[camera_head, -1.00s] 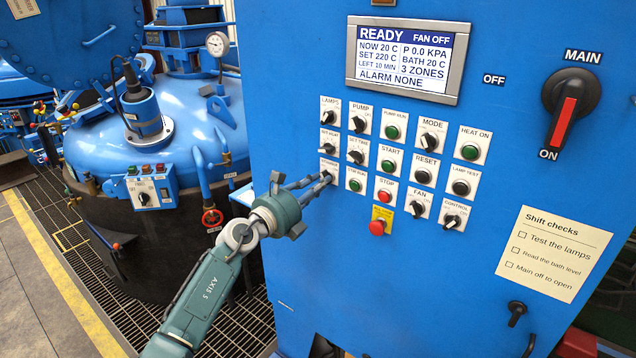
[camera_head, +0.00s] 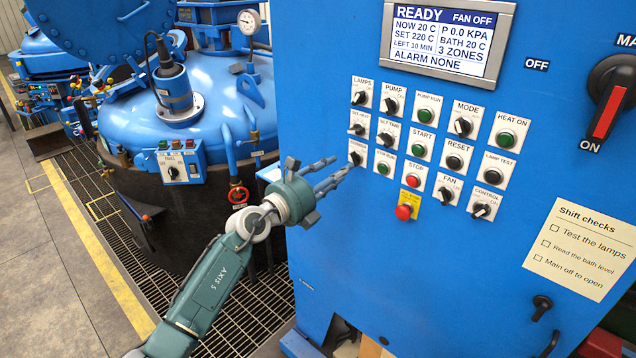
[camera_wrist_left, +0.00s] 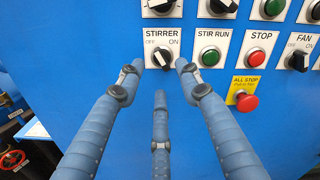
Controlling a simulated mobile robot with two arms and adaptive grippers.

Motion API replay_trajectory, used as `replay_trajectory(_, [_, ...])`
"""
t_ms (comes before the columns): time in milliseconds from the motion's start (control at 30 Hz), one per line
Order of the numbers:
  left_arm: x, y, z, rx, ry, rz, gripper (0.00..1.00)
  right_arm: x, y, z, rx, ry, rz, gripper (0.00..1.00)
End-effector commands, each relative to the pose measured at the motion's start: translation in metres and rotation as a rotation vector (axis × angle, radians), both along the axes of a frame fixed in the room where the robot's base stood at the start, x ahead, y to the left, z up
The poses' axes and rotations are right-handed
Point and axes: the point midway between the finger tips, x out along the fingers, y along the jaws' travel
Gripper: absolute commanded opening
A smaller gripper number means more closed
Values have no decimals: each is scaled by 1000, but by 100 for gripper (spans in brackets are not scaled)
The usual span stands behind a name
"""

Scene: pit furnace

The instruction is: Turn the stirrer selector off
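The stirrer selector (camera_wrist_left: 163,57) is a black knob on a white plate, with OFF at its left and ON at its right. It also shows in the head view (camera_head: 356,158), at the left end of the panel's third row. My left gripper (camera_wrist_left: 160,66) is in front of it, its fingertips spread on either side of the knob. Gaps seem to show between knob and fingertips; contact is hard to tell. In the head view my left gripper (camera_head: 348,166) reaches the panel from the left. The knob's exact pointing is too small to tell. My right gripper is out of view.
The green stir run lamp (camera_wrist_left: 210,57) is just right of the selector. The red all stop button (camera_wrist_left: 247,102) sits lower right on a yellow plate. Other knobs and buttons are close above. The display (camera_head: 446,38) reads READY, FAN OFF. A blue furnace vessel (camera_head: 120,95) stands left.

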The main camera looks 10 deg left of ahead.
Motion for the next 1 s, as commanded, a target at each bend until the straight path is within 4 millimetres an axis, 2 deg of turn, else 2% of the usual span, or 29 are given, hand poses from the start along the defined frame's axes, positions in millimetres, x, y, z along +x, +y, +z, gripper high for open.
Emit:
replay_trajectory(200, [-36,27,-2,2,2,1,35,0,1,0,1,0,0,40])
replay_trajectory(400, [-58,43,-1,0,2,0,35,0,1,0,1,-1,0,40])
replay_trajectory(533, [-64,47,-1,0,2,0,35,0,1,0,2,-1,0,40])
replay_trajectory(867, [-65,47,-2,-4,5,0,35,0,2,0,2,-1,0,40])
replay_trajectory(967, [-65,48,-22,-49,46,2,35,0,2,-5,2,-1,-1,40])
replay_trajectory(1000, [-65,50,-39,-90,82,5,35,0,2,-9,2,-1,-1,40])
